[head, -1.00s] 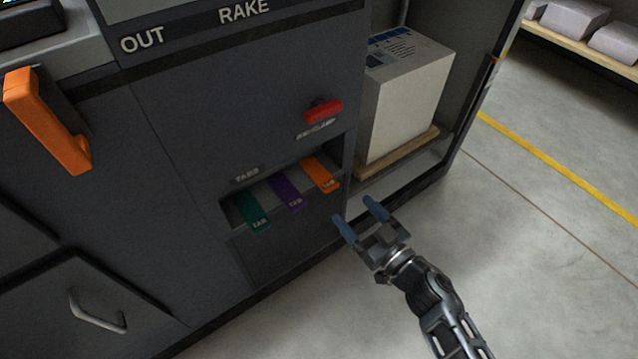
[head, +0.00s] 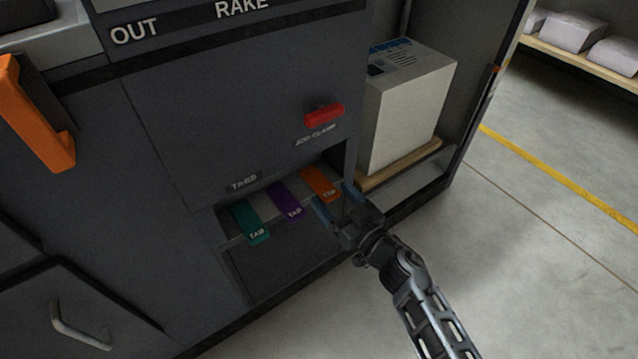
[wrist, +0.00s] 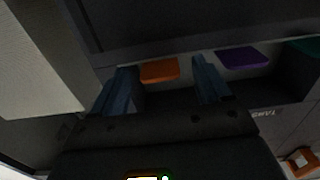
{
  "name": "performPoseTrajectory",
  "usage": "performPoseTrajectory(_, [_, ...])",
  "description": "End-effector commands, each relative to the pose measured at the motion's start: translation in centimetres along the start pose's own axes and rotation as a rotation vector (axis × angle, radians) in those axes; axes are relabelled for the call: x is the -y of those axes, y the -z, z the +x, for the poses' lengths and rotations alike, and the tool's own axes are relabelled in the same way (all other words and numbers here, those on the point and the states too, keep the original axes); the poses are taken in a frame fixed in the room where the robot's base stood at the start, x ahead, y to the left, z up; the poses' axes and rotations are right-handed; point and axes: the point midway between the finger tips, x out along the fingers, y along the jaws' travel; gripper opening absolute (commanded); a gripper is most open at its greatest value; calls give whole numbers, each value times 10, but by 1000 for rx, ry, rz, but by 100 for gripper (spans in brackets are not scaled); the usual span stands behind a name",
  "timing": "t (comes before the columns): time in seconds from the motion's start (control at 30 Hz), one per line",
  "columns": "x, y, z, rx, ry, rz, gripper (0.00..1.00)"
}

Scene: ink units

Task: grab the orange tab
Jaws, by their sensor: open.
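The orange tab (head: 320,184) hangs at the right end of the tab slot in the dark machine, beside the purple tab (head: 286,201) and the teal tab (head: 250,222). My gripper (head: 334,202) is open and empty, just below and right of the orange tab in the head view. In the wrist view the orange tab (wrist: 159,71) shows between the two blue fingers of my gripper (wrist: 164,84), nearer the left one, beyond the tips. No contact is visible. The purple tab (wrist: 243,58) lies right of the right finger.
A red clamp handle (head: 324,115) sticks out above the slot. A white box (head: 408,115) stands on a wooden board in the open bay to the right. An orange handle (head: 37,115) is at far left. The floor at right is clear.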

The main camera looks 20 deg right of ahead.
Motion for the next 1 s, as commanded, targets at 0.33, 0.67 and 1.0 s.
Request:
performPoseTrajectory(0.33, [0,0,0,0,0,0,48])
performPoseTrajectory(0.67, [0,0,0,0,0,0,17])
performPoseTrajectory(1.0, [0,3,-1,0,0,0,17])
